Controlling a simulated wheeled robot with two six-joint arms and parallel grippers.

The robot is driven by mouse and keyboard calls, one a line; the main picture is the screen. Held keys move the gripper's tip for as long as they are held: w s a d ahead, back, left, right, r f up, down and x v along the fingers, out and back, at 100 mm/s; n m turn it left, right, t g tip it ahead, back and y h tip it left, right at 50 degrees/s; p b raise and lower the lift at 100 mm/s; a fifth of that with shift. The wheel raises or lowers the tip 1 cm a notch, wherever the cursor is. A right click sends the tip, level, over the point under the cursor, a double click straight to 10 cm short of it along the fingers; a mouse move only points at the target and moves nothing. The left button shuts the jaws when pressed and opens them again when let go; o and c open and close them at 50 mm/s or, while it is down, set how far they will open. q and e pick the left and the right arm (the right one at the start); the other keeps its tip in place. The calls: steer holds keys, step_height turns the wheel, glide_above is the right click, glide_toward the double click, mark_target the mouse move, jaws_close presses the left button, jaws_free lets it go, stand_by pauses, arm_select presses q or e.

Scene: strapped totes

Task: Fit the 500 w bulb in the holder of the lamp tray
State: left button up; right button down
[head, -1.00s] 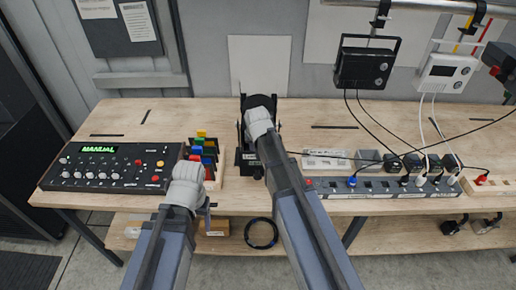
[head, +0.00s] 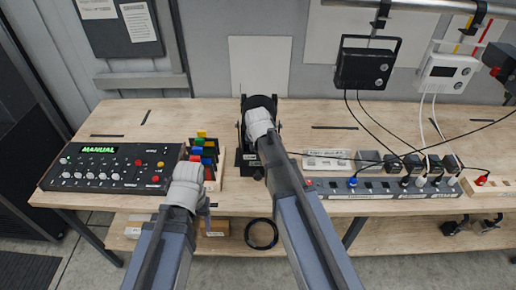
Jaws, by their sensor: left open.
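A black lamp unit (head: 248,160) stands on the bench at the middle, and my right arm reaches over it. The right wrist covers much of it, and the right gripper's fingers are hidden there. I cannot make out the lamp tray's holder or a 500 W bulb. My left gripper (head: 206,203) is open at the bench's front edge, just in front of a small wooden rack (head: 217,182) of coloured pieces. The left wrist hides part of this gripper.
A control panel (head: 105,168) reading MANUAL lies left on the bench (head: 190,113). A power strip (head: 335,188) with plugs and cables runs along the right front. A black box (head: 366,70) and a white box (head: 446,73) hang from a rail. The bench's back left is mostly clear.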

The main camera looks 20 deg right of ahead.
steer(key=shift+f+b, duration=1.05)
steer(key=shift+c, duration=2.1)
jaws_free()
steer(key=shift+r, duration=0.1)
steer(key=p+v, duration=0.7)
steer(key=shift+s+r, duration=0.2)
steer(key=shift+r, duration=0.05)
